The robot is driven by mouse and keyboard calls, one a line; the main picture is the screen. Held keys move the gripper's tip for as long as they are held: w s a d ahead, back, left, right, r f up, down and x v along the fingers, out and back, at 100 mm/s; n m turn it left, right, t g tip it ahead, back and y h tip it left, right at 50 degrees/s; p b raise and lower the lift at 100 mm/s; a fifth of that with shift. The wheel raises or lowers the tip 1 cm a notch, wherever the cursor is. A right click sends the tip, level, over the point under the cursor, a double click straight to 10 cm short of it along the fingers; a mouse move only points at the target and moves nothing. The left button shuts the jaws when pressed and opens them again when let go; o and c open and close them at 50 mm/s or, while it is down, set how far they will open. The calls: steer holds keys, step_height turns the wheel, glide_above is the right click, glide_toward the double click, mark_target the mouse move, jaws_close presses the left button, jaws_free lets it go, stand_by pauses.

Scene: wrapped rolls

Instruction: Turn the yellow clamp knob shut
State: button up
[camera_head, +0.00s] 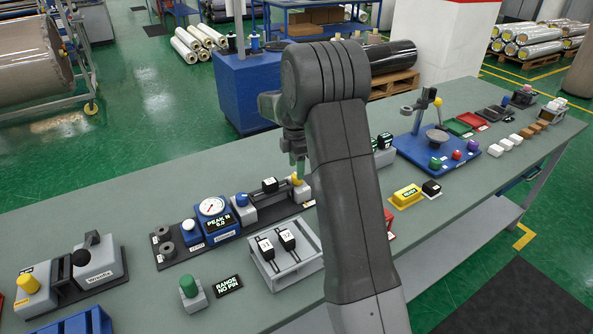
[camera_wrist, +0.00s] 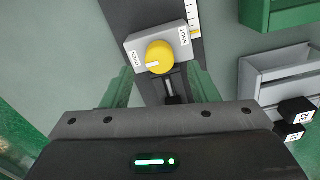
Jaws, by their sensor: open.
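The yellow clamp knob (camera_wrist: 159,57) sits on a light grey block (camera_wrist: 133,44) with a small label on each side. The left label looks like OPEN and the right one like SHUT. A white mark on the knob points left, towards the OPEN side. In the head view the knob (camera_head: 297,180) is at the right end of a dark rail fixture, partly hidden by my gripper. My gripper (camera_head: 298,163) points down just above the knob. In the wrist view its green fingers (camera_wrist: 159,72) are apart, one on each side of the knob, with nothing held.
A blue gauge unit (camera_head: 212,215) and blue knob (camera_head: 241,198) stand left of the clamp on the rail. A grey rack with black blocks (camera_head: 284,262) is in front. A blue fixture with a post (camera_head: 405,150) is to the right. My forearm covers the bench's middle.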

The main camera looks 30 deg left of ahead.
steer(key=shift+f, duration=1.45)
steer(key=shift+c, duration=0.4)
steer(key=c, duration=0.9)
